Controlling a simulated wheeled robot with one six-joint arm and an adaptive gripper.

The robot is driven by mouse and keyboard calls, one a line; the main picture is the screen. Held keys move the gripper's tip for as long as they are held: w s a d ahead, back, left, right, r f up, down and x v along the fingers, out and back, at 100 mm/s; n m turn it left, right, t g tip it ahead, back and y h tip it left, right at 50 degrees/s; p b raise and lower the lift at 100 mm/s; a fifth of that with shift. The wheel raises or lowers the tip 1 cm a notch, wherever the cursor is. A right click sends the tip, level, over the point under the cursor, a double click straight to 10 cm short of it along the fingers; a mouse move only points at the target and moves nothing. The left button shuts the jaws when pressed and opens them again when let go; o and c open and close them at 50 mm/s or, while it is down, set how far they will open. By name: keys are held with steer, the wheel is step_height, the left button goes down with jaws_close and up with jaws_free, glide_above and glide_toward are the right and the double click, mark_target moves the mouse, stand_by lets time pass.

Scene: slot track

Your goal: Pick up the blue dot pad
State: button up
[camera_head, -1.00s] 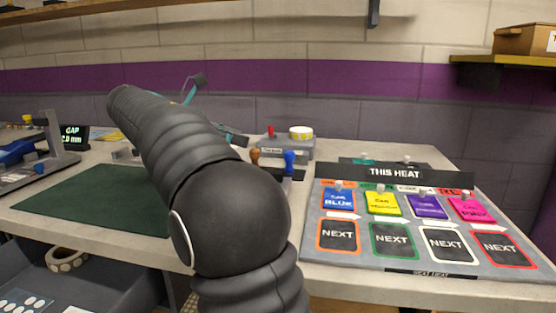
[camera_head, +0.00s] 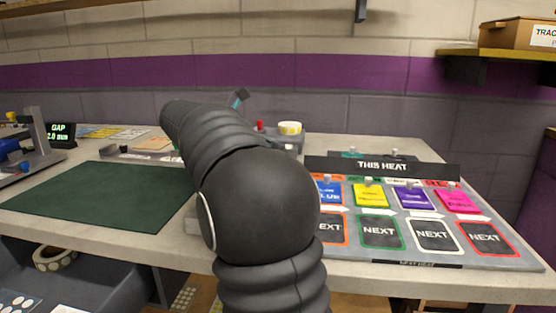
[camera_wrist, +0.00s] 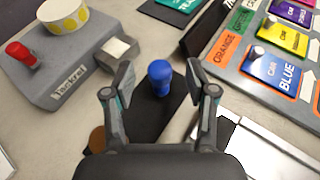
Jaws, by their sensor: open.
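The blue dot pad (camera_wrist: 160,78) shows in the wrist view as a small upright blue knob on a dark mat. My gripper (camera_wrist: 167,85) is open, with one finger to each side of the blue knob and clear space between. The fingers do not appear to touch it. A brown knob (camera_wrist: 97,138) stands at the lower left, partly hidden by my gripper. In the head view the blue knob and my fingers are hidden behind my arm.
A grey device (camera_wrist: 60,88) with a red knob and yellow-dotted roll sits left of my gripper. The heat board (camera_wrist: 272,85) with coloured car cards lies to the right. A metal plate (camera_wrist: 265,150) is at the lower right. A green mat (camera_head: 100,195) lies left.

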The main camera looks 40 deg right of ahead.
steer(key=shift+d, duration=0.25)
jaws_close()
steer(key=shift+r, duration=0.6)
steer(key=s+a+r, duration=0.4)
steer(key=s+r, duration=0.5)
steer(key=s, duration=0.2)
steer(key=shift+r, duration=0.35)
steer(key=shift+a, duration=0.1)
